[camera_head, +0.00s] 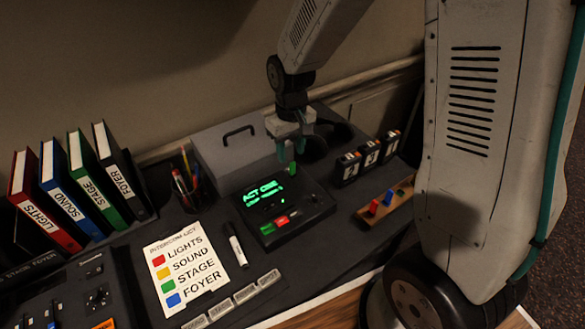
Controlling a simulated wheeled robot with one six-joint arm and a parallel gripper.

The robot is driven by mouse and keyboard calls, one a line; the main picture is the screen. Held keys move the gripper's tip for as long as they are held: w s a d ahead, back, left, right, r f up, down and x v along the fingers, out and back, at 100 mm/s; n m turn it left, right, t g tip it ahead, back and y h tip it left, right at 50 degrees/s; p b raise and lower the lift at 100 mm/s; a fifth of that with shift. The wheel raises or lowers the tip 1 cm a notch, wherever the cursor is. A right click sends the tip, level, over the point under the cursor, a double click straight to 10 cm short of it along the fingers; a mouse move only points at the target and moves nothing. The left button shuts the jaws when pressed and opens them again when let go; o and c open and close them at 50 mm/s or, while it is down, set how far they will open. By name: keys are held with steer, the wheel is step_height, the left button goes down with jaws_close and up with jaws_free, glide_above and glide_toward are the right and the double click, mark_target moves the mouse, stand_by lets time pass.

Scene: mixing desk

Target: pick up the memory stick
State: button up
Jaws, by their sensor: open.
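A small green upright piece (292,168), which looks like a memory stick, stands at the back edge of the black console (318,203) with the green-lit display. My gripper (291,150) points down just above this piece, its teal fingertips apart with nothing visibly held between them. I cannot tell whether the fingertips reach down beside the piece. A wooden holder (366,217) to the right of the console carries a red stick (373,207), a blue stick (388,197) and a low green piece (400,192).
A grey box with a handle (225,160) stands behind the console. Black numbered blocks (370,155) stand at the right. A pen cup (188,193), a marker (236,245), a colour-key card (185,268) and upright binders (85,185) are to the left.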

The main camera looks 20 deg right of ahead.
mark_target(293, 163)
steer(key=f, duration=0.5)
steer(key=shift+s+d+f, duration=0.15)
steer(key=shift+d+f, duration=0.1)
jaws_close()
steer(key=shift+r, duration=0.2)
